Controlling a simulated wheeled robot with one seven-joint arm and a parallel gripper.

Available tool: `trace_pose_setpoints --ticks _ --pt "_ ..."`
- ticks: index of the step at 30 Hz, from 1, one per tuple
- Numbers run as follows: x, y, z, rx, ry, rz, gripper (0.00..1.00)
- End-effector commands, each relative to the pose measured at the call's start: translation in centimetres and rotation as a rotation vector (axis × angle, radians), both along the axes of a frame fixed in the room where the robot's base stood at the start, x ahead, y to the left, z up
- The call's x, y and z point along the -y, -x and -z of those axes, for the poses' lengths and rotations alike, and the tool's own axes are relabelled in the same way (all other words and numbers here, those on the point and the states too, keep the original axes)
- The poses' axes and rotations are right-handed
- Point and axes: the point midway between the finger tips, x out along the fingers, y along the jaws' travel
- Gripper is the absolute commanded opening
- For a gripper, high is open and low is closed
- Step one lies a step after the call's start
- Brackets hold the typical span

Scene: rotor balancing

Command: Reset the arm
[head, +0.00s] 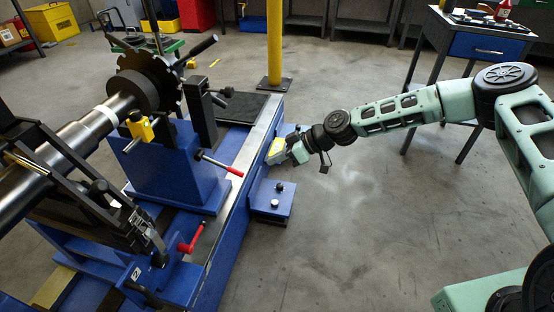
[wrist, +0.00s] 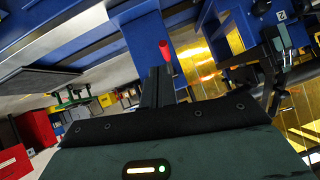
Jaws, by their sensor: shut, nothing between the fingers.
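My arm, pale green with dark joints, reaches in from the right in the head view. My gripper (head: 272,160) is low beside the right side of the blue balancing machine (head: 233,168). In the head view a yellow patch shows at the gripper and its fingertips are hard to make out. In the wrist view the dark fingers of my gripper (wrist: 158,82) are together with nothing between them. A red-tipped lever (wrist: 166,54) shows just beyond them; I cannot tell the distance. The rotor shaft (head: 70,145) with its toothed disc (head: 150,80) lies on the machine.
A red-handled lever (head: 222,165) sticks out from the machine near my gripper. A blue foot block (head: 272,203) stands just below it. A yellow post (head: 274,45) rises behind. A blue-drawer table (head: 487,46) stands at the back right. The floor (head: 345,220) between is clear.

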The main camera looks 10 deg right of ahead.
Motion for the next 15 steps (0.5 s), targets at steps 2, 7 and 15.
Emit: trace_pose_setpoints --ticks 2,7,15 --pt "0.0 0.0 0.0 0.000 0.000 0.001 0.00" --pt "0.0 0.0 -0.1 0.000 0.002 -0.002 0.00" --pt "-3.1 5.9 -2.7 -0.095 0.139 -0.123 0.00"
